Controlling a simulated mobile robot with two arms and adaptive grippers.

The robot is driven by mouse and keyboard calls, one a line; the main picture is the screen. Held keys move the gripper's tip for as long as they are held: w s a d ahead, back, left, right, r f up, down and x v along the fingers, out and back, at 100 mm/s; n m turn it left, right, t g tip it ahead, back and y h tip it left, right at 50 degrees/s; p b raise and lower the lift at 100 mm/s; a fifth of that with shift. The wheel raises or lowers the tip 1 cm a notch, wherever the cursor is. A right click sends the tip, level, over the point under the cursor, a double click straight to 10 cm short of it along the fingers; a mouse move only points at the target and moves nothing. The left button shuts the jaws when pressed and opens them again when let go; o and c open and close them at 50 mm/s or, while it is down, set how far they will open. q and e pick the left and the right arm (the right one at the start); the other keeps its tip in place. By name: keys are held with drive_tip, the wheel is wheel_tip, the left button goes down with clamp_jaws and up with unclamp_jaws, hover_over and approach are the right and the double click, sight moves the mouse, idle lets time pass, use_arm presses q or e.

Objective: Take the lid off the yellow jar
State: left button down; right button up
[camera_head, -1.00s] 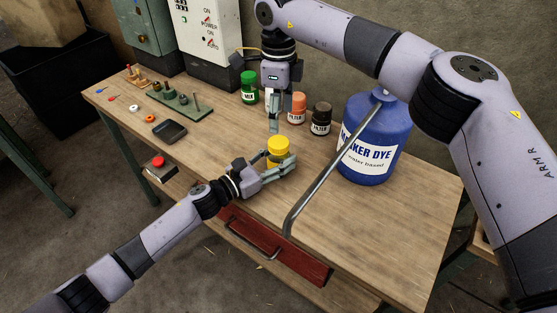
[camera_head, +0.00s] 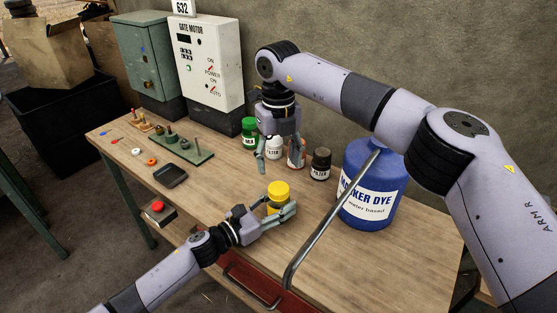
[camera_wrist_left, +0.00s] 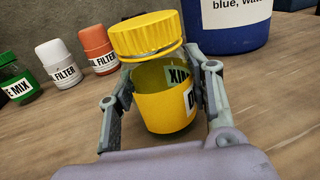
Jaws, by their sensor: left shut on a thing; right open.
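The yellow jar (camera_head: 275,206) stands at the bench's front part, with its yellow lid (camera_head: 278,189) on top. My left gripper (camera_head: 277,213) is shut on the jar's body, one finger on each side. In the left wrist view the jar (camera_wrist_left: 165,108) is see-through above its yellow contents. The ribbed lid (camera_wrist_left: 145,35) sits over its mouth above a silvery rim. My right gripper (camera_head: 279,160) hangs behind the jar with its fingers spread, apart from the lid. It is in front of the white and orange filter jars and partly hides them.
Behind stand a green jar (camera_head: 249,134), a white jar (camera_head: 274,147), an orange jar (camera_head: 296,155) and a dark jar (camera_head: 320,164). A big blue dye jug (camera_head: 372,185) is at right. A black tray (camera_head: 170,176) lies left; the bench between is bare.

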sight(279, 188)
drive_tip(key=m, duration=0.6)
drive_tip(key=shift+m, duration=0.4)
drive_tip(key=m, duration=1.2)
drive_tip(key=shift+m, duration=0.3)
drive_tip(key=m, duration=0.6)
drive_tip(key=shift+f, duration=4.05)
